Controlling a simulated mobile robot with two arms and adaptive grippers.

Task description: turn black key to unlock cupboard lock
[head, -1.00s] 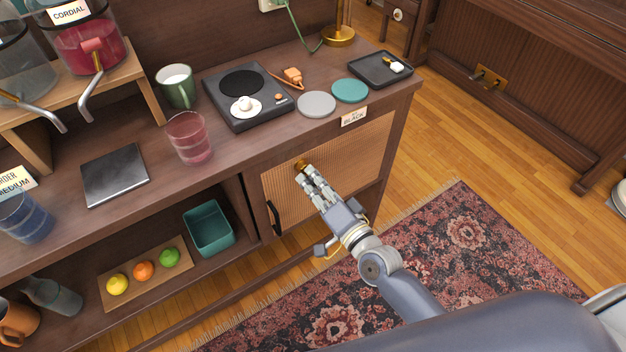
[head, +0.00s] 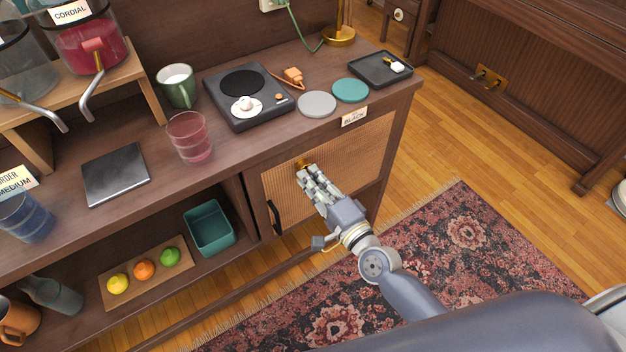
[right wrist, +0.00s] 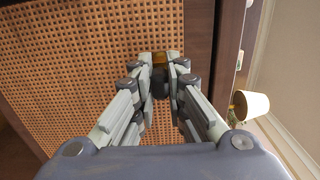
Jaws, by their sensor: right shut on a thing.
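The cupboard door (head: 352,165) has a woven cane front and a black handle (head: 273,217) on its left side; it looks closed. The brass lock (head: 302,163) sits near the door's top edge and also shows in the right wrist view (right wrist: 160,58). My right gripper (head: 304,174) is at the lock, its fingers pointing at the door. It is shut on the black key, of which only a dark part (right wrist: 160,86) shows between the fingertips in the right wrist view. The fingers hide most of the key and part of the lock. My left gripper is not in view.
A card reading BLACK (head: 354,117) is at the counter edge above the door. A black tray (head: 366,76) holds a small pale-headed item. Coasters, a turntable-like device (head: 262,113) and a pink glass (head: 190,140) stand on the counter. Floor and rug (head: 455,255) lie in front.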

